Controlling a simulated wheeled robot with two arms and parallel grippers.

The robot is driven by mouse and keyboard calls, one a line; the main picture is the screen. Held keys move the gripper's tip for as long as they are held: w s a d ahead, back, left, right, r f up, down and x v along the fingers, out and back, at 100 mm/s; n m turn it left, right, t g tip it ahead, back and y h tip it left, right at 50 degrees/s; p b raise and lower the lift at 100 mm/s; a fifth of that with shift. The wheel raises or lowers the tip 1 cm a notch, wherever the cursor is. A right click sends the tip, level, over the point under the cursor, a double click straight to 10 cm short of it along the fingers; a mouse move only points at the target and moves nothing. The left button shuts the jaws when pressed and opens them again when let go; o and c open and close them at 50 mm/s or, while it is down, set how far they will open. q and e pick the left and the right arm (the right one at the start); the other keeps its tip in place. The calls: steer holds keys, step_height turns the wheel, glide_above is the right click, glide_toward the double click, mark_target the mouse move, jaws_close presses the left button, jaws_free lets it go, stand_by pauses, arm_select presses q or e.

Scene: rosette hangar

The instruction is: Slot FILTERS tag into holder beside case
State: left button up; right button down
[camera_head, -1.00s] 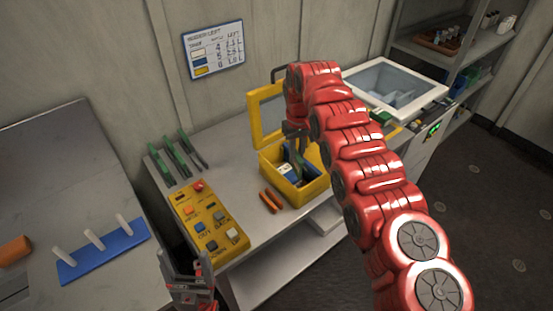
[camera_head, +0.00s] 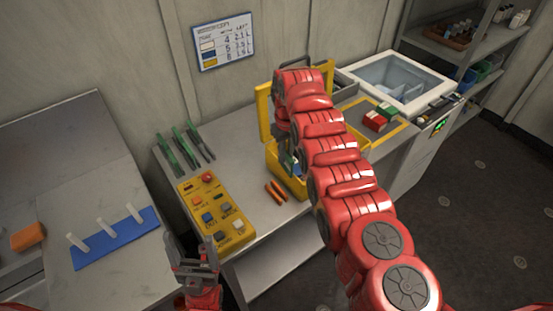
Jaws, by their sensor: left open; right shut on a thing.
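The yellow case (camera_head: 290,188) stands on the grey bench with its lid up at the back. My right arm crosses in front of it and hides much of its inside. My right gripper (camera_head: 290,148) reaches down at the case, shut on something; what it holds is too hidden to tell. A small blue and pale patch (camera_head: 290,165) shows in the case by the gripper. I cannot make out the FILTERS tag or its holder. My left gripper (camera_head: 192,254) is open and empty in front of the yellow button panel (camera_head: 216,218), well away from the case.
Two orange pieces (camera_head: 276,191) lie left of the case. Green-edged racks (camera_head: 184,150) stand at the bench's back left. Red and green blocks (camera_head: 379,117) lie to the right, by a glass-topped bin (camera_head: 395,82). A blue pegged strip (camera_head: 115,238) sits on the left table.

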steer(key=shift+s+a+f+n+p, duration=0.1)
steer(key=shift+a+n+p, duration=0.25)
steer(key=shift+a, duration=0.1)
step_height(320, 180, down, 9)
steer(key=s+a+n+b, duration=0.1)
steer(key=a+b, duration=0.1)
steer(key=b, duration=0.2)
steer(key=shift+b, duration=0.4)
steer(key=shift+d+p, duration=0.1)
steer(key=shift+p, duration=0.55)
stand_by(0.8)
steer(key=shift+f+b, duration=1.55)
steer(key=shift+b, duration=0.05)
stand_by(1.6)
